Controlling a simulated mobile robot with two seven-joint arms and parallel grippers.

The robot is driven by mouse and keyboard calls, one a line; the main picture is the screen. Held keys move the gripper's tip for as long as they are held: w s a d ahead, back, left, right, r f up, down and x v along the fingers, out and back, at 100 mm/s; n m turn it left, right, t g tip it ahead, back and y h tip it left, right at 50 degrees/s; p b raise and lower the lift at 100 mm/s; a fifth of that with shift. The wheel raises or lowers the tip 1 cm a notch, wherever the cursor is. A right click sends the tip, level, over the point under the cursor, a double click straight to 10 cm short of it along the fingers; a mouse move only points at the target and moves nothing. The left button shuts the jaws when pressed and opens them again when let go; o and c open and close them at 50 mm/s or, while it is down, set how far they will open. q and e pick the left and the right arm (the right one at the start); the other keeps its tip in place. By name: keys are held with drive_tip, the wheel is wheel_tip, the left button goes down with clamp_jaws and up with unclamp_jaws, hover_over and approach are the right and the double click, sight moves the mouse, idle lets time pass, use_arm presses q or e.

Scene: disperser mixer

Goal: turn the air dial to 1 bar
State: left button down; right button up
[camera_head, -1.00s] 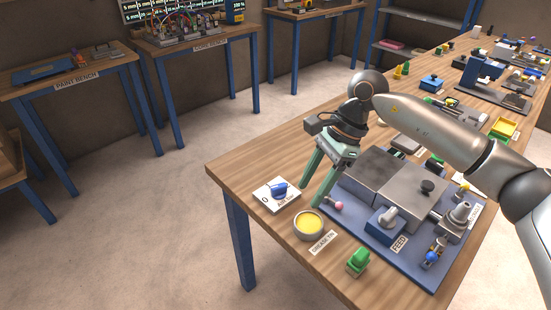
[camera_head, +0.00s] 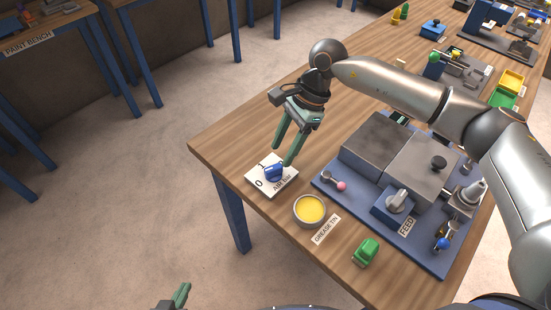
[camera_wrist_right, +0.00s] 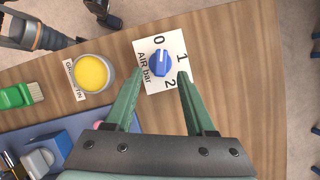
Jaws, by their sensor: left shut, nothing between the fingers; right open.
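The air dial is a blue knob (camera_head: 274,173) on a white plate (camera_head: 289,182) at the table's near left corner. In the right wrist view the knob (camera_wrist_right: 161,62) sits among the marks 0, 1 and 2 on the plate (camera_wrist_right: 178,42). I cannot tell for certain which mark it points to. My right gripper (camera_head: 281,155) is open just above the dial. Its fingertips (camera_wrist_right: 160,73) appear on either side of the knob in the wrist view, and contact is not clear. My left gripper (camera_head: 178,298) is low at the bottom edge of the head view, shut and away from the table.
A grease tin (camera_head: 310,210) stands close beside the dial plate. A blue machine base (camera_head: 345,196) with metal blocks, a pink-tipped lever (camera_head: 342,186) and a feed knob (camera_head: 396,201) lies to the right. A green object (camera_head: 366,252) is near the front edge.

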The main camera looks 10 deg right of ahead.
sight(274, 167)
drive_tip(key=shift+p+x, duration=0.3)
drive_tip(key=shift+x, duration=2.35)
drive_tip(key=shift+w, duration=0.1)
clamp_jaws()
